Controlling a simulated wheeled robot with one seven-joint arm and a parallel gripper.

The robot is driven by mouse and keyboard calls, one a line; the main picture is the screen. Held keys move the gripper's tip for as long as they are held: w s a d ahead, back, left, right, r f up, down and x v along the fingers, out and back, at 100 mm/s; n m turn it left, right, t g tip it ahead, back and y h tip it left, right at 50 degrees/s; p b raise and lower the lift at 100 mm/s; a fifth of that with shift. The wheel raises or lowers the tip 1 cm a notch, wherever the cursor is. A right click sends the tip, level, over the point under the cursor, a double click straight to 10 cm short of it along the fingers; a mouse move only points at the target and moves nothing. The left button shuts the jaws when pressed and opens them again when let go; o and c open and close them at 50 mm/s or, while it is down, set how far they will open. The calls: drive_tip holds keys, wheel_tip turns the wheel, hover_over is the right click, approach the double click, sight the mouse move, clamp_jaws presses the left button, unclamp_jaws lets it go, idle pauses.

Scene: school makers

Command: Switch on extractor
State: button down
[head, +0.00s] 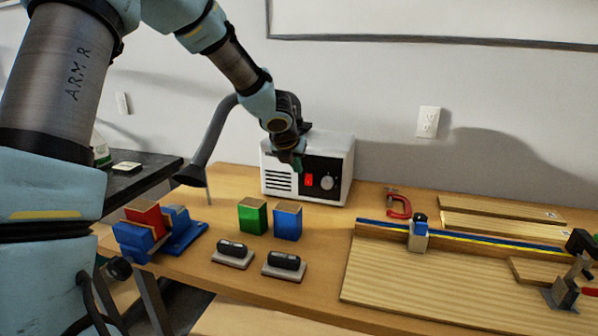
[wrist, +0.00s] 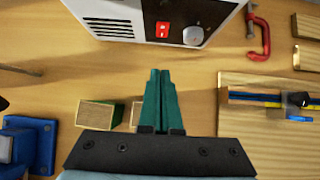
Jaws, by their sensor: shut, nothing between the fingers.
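The extractor (head: 340,155) is a white box with a black front panel, vent slots and a grey hose, at the back of the wooden bench. Its red rocker switch (head: 309,180) and a round grey knob (head: 327,183) are on the panel. In the wrist view the red switch (wrist: 163,30) and the knob (wrist: 193,36) show near the top. My gripper (head: 299,166) is shut and empty, in front of the extractor's panel near the switch. In the wrist view its green fingertips (wrist: 160,72) point toward the panel, below the switch. I cannot tell whether they touch it.
Green (head: 252,215) and blue (head: 288,220) blocks stand in front of the extractor, with two sanding blocks (head: 285,262) nearer. A blue vise (head: 180,235) is at left. A red clamp (head: 398,205) and a fence board (head: 460,240) lie at right.

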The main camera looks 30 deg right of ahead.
drive_tip(key=shift+s+a+r, duration=0.1)
drive_tip(key=shift+s+r, duration=0.05)
drive_tip(key=shift+r, duration=0.05)
idle(0.3)
drive_tip(key=m+b, duration=0.1)
drive_tip(key=m, duration=0.5)
drive_tip(key=s+f+m+b, duration=0.1)
drive_tip(key=m+b, duration=0.1)
drive_tip(key=m, duration=0.4)
drive_tip(key=a+m+t+h+b, duration=0.1)
drive_tip(key=m+b, duration=0.1)
drive_tip(key=m, duration=0.4)
drive_tip(key=shift+s+f, duration=0.15)
drive_tip(key=shift+f, duration=0.2)
drive_tip(key=shift+f, duration=0.1)
